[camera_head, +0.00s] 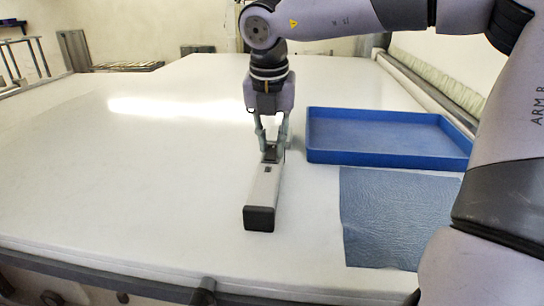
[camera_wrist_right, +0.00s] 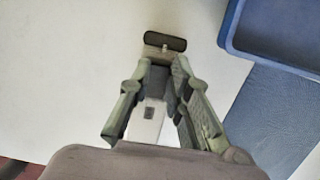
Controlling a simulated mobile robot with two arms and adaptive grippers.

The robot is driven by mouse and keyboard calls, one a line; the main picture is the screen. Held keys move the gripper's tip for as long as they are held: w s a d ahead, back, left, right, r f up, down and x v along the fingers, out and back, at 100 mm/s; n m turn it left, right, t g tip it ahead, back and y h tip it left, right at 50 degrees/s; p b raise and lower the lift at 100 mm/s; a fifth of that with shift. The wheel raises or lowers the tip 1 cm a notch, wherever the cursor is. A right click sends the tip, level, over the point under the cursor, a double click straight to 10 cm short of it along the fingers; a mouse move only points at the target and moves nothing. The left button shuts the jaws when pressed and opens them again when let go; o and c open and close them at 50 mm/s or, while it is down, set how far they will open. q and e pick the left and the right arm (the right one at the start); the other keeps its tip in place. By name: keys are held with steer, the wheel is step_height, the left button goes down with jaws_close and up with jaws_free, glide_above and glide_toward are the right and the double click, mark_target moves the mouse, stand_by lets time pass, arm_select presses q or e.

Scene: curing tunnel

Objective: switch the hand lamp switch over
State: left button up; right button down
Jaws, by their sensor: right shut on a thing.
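The hand lamp (camera_head: 262,190) is a long pale bar with a dark cap on its near end. It lies on the white table, pointing toward me. A small dark switch (camera_head: 267,167) shows on its upper face, just on the near side of the fingers; it also shows in the right wrist view (camera_wrist_right: 149,113). My right gripper (camera_head: 271,152) points down and is shut on the lamp's dark far part, one finger on each side. In the right wrist view, a dark crosspiece (camera_wrist_right: 165,41) shows beyond the fingertips. The switch's position cannot be told. My left gripper is out of view.
A shallow blue tray (camera_head: 390,162) stands to the right of the lamp. A blue-grey cloth (camera_head: 385,220) lies flat in front of it. The table (camera_head: 130,170) is clear on the left. A rail (camera_head: 425,92) runs along the far right edge.

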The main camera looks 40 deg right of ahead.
steer(key=shift+s, duration=0.1)
stand_by(0.3)
steer(key=c, duration=1.5)
jaws_free()
steer(key=shift+r, duration=0.1)
steer(key=v, duration=1.1)
steer(key=shift+s+a+r, duration=0.2)
steer(key=shift+a+r, duration=0.05)
steer(key=shift+r, duration=0.1)
